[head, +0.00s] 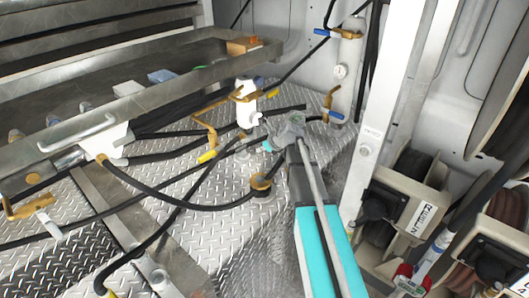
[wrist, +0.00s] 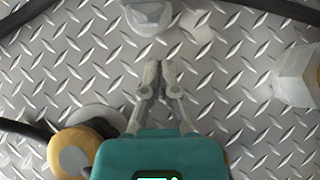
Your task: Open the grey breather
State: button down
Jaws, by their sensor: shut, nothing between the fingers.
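My gripper (wrist: 161,68) is shut and empty in the wrist view, its two grey fingertips close together over the diamond-plate floor. A pale grey fitting (wrist: 150,14) is cut off by the top edge, ahead of the fingertips and apart from them. Another pale grey, faceted fitting (wrist: 297,75) stands at the right edge, also apart from the fingers. I cannot tell for sure which of these is the grey breather. In the head view my arm reaches in from the bottom, and the fingertips are too small to make out.
A brass-coloured fitting (wrist: 75,152) sits left of my gripper; in the head view a brass fitting (head: 260,183) is on the floor plate. Black hoses cross the floor. A white canister (head: 246,100) with brass valves stands behind. A metal tray (head: 130,105) is left, hose reels right.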

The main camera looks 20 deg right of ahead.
aim_at(241, 150)
jog(key=b+x, duration=0.2)
jog(key=x, duration=0.2)
jog(key=shift+f, duration=0.15)
jog(key=w, duration=0.1)
jog(key=w+a, duration=0.1)
jog(key=shift+w+a, duration=0.25)
jog(key=shift+w, duration=0.05)
jog(key=shift+w+a, duration=0.45)
jog(key=shift+w, duration=0.05)
